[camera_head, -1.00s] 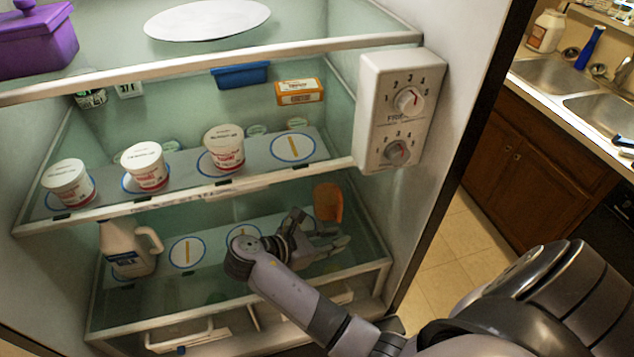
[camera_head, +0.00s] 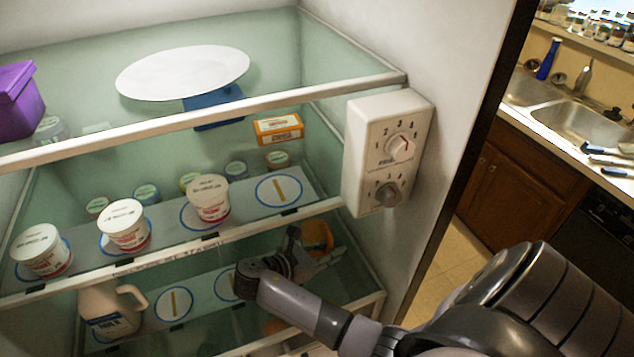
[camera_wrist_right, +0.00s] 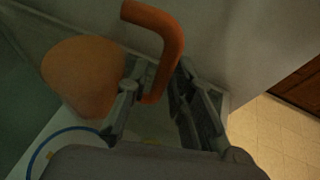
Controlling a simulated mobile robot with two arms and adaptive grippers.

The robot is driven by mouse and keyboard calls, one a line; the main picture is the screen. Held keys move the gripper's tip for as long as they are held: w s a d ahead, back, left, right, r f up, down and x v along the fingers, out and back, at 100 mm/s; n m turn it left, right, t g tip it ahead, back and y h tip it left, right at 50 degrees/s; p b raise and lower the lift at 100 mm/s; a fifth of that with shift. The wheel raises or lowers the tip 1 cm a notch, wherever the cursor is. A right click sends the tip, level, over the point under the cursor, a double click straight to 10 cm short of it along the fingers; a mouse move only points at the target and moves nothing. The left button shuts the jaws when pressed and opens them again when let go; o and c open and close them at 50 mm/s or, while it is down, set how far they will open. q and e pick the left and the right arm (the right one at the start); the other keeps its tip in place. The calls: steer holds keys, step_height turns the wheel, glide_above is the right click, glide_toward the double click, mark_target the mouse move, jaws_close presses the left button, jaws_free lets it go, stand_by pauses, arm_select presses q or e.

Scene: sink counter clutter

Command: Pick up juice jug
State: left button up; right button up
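The orange juice jug (camera_head: 318,234) stands at the right end of the lower fridge shelf, partly hidden behind my right gripper (camera_head: 318,258) in the head view. In the right wrist view the jug's rounded body (camera_wrist_right: 82,75) is at the left and its curved orange handle (camera_wrist_right: 165,45) is at the top middle. The fingers of my right gripper (camera_wrist_right: 160,108) are apart in that view. The handle's lower end shows between them, with one finger on the body side and one on the outer side. I cannot tell whether they touch it. My left gripper is not in view.
A white milk jug (camera_head: 108,312) stands at the left of the lower shelf. Several white tubs, one here (camera_head: 208,198), line the shelf above. The control box (camera_head: 388,150) hangs above and right of my arm. The fridge's right wall is close to the gripper.

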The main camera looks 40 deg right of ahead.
steer(key=shift+d+f, duration=0.1)
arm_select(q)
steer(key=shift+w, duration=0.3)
arm_select(e)
jaws_close()
stand_by(0.5)
